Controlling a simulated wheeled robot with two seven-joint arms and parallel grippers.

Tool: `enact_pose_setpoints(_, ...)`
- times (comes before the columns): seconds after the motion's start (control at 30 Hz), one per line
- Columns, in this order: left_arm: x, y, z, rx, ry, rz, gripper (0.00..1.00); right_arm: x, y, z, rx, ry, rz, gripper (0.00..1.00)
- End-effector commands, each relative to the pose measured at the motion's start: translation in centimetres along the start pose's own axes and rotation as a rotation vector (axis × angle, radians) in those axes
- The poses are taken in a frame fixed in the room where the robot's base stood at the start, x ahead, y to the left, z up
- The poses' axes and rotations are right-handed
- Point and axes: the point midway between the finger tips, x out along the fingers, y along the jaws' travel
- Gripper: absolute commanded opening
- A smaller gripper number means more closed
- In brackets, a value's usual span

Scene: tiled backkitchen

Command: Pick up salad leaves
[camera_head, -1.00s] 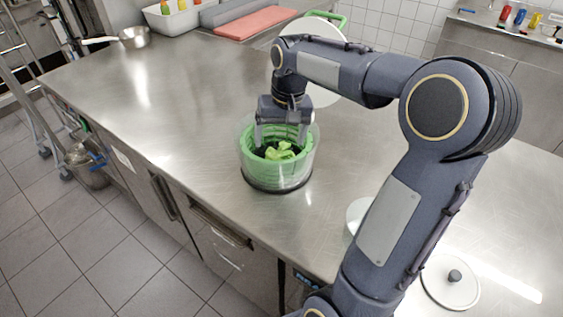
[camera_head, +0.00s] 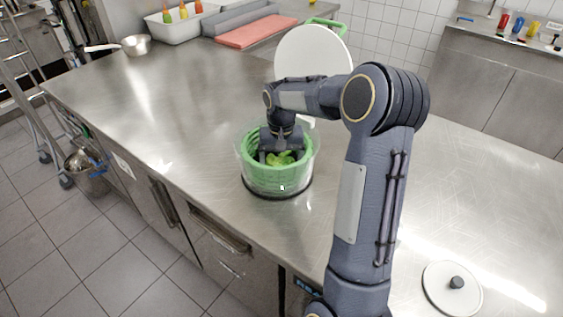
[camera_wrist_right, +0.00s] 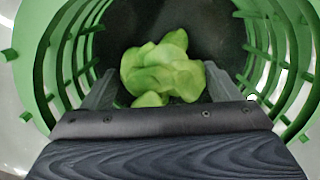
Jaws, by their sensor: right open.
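The salad leaves (camera_head: 283,159) are a light green clump inside a green slotted basket (camera_head: 262,176), which sits in a clear bowl (camera_head: 290,187) on the steel counter. In the right wrist view the leaves (camera_wrist_right: 163,70) lie between and just beyond the fingers, against the dark basket bottom. My right gripper (camera_head: 279,156) is open and reaches down into the basket (camera_wrist_right: 292,60). Its fingers (camera_wrist_right: 160,92) stand either side of the leaves, and I cannot tell whether they touch. My left gripper is not in view.
A large white round board (camera_head: 312,52) stands behind the basket. A white lid with a black knob (camera_head: 452,288) lies at the right front. A saucepan (camera_head: 136,45), a white bin with bottles (camera_head: 174,28) and a red board (camera_head: 256,31) are at the back. The left counter is clear.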

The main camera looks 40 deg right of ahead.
Motion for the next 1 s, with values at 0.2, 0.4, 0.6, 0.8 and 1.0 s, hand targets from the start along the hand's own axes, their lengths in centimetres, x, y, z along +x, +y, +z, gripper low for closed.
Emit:
enact_pose_setpoints(0.2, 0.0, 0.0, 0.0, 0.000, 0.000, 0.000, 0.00, 0.0, 0.0, 0.0, 0.000, 0.001, 0.000, 0.76)
enact_pose_setpoints(0.4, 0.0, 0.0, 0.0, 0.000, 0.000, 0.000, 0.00, 0.0, 0.0, 0.0, 0.000, 0.001, 0.000, 0.50)
enact_pose_setpoints(0.6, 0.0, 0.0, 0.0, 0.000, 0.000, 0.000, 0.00, -0.1, 0.0, 0.0, 0.000, 0.001, 0.000, 0.34)
enact_pose_setpoints(0.8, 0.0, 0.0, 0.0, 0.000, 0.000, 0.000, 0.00, -0.4, 0.0, -0.1, 0.000, 0.003, -0.001, 0.34)
enact_pose_setpoints(1.0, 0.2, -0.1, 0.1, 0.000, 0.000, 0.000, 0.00, -3.6, -0.1, -0.1, 0.001, 0.006, -0.002, 0.34)
